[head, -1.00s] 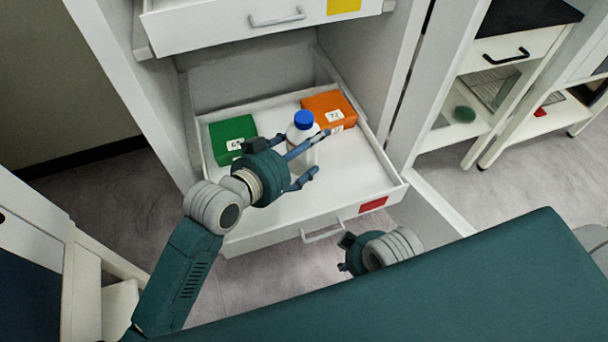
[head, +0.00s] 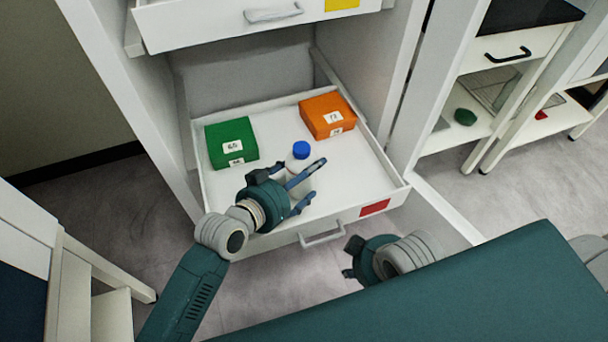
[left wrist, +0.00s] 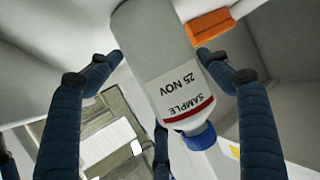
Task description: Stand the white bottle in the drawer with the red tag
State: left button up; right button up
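The white bottle (head: 300,163) with a blue cap is upright, held by my left gripper (head: 310,184) over the front middle of the open drawer (head: 355,187) with the red tag (head: 375,207). In the left wrist view the bottle (left wrist: 165,55) sits between the fingers (left wrist: 160,62), its label reading "SAMPLE 25 NOV". The gripper hides its base in the head view, so I cannot tell whether it touches the drawer floor. My right gripper (head: 352,260) is in front of the drawer, partly hidden; its opening is unclear.
A green box (head: 231,142) stands at the drawer's back left and an orange box (head: 327,115) at its back right. Drawer floor is free between and in front of them. A drawer with a yellow tag (head: 340,4) is above. An open shelf unit (head: 450,140) stands to the right.

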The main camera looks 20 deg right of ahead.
pick_arm(q)
jog(key=shift+o, duration=0.2)
jog(key=shift+a, duration=0.1)
jog(key=shift+s+a+r, duration=0.15)
jog(key=shift+s+a, duration=0.05)
jog(key=shift+a, duration=0.05)
jog(key=p+v, duration=0.2)
jog(key=v, duration=0.4)
jog(key=shift+s+a, duration=0.2)
jog(key=shift+r, duration=0.15)
